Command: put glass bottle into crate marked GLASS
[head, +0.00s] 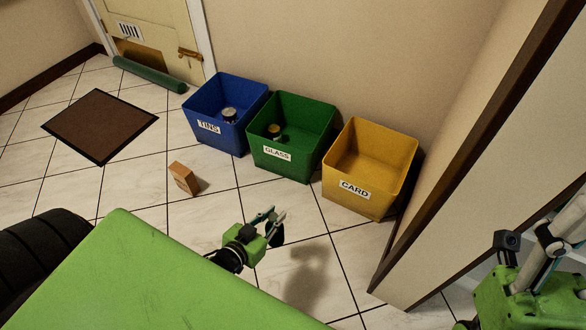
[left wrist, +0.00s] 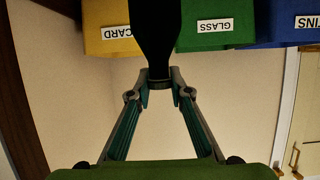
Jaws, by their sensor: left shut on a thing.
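My left gripper (head: 272,222) is shut on a dark bottle (head: 277,236), held above the floor in front of the crates. In the left wrist view the dark bottle (left wrist: 155,38) stands out between the fingertips (left wrist: 159,88); the picture is upside down. The green crate marked GLASS (head: 277,153) stands in the middle of three crates, beyond the gripper. It also shows at the top of the left wrist view (left wrist: 213,42).
A blue TINS crate (head: 207,127) holding a tin (head: 229,114) is left of the green one; a yellow CARD crate (head: 354,190) is right. A brown carton (head: 184,179) lies on the floor. A wall end (head: 470,150) stands at right. Tiles before the crates are mostly clear.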

